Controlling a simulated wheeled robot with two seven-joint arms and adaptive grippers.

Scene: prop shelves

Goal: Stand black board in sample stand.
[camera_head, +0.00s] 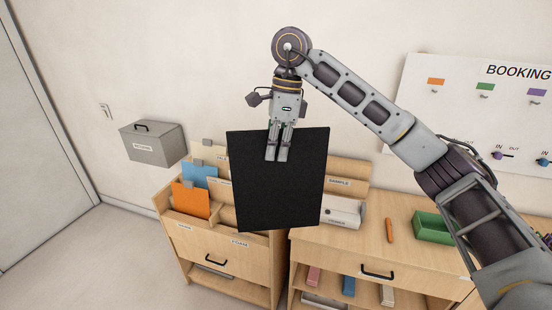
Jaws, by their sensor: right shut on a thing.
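The black board (265,195) is a large flat dark panel, hanging upright with a slight tilt in the middle of the view. My right gripper (277,156) points down and is shut on the board's top edge. Behind the board, a wooden piece (348,170) with a label that seems to read "SAMPLE" stands at the back of the counter; the board hides its left part, so its slot cannot be made out. The board also covers part of the wooden bin unit (215,246) at left. My left gripper is not in view.
The bin unit holds orange (190,201) and blue (199,175) sheets. A white labelled box (341,211), an orange stick (389,230) and a green tray (433,227) are on the wooden counter (350,249). A grey box (153,143) is on the wall, left. A booking board (415,82) hangs right.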

